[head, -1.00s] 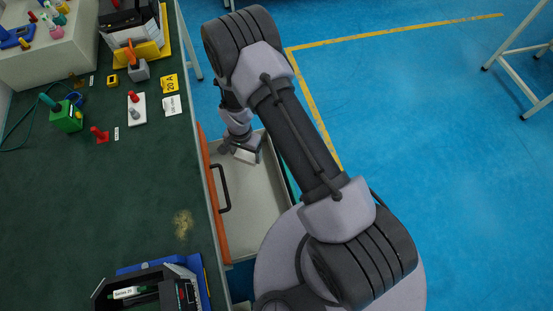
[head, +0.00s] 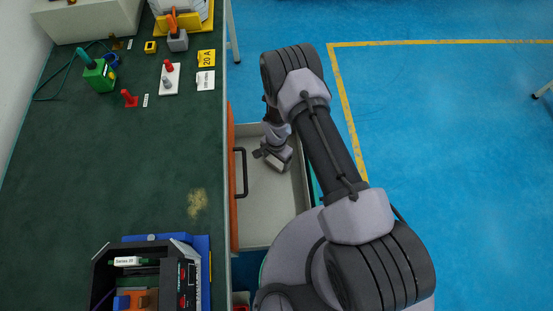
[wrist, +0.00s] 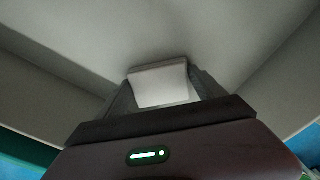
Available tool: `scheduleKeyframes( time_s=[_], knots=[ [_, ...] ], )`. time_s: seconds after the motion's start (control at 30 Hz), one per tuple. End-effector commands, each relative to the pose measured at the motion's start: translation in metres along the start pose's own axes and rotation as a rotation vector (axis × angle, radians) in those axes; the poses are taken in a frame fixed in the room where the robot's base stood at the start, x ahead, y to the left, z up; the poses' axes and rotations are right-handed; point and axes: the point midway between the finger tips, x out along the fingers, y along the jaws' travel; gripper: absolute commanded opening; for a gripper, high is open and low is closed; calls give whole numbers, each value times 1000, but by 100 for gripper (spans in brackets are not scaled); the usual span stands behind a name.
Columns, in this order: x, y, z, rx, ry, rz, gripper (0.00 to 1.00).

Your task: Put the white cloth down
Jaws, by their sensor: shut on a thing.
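The white cloth (wrist: 160,84) shows in the wrist view as a small folded, pale block between my fingers. My gripper (wrist: 160,92) is shut on it. In the head view my gripper (head: 268,157) points down inside the open drawer (head: 268,215), towards its far end. The pale drawer floor and walls surround it in the wrist view. I cannot tell whether the cloth touches the floor. In the head view the cloth is mostly hidden by the gripper.
The drawer has an orange front (head: 233,185) with a dark handle (head: 242,172). The green bench (head: 110,170) is on the left, with a patch of yellowish dust (head: 197,203). A tester unit (head: 150,275) sits at the near end. The drawer floor nearer me is bare.

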Motion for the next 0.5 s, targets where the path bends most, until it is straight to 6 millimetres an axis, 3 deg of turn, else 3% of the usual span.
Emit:
scheduleKeyframes(
  time_s=[0.03, 0.13, 0.37, 0.5],
  knots=[
    [2, 0, 0, 0, 0, 0, 83],
    [1, 0, 0, 0, 0, 0, 100],
    [-1, 0, 0, 0, 0, 0, 100],
    [-27, -1, 0, 0, 0, -1, 100]
  ],
)
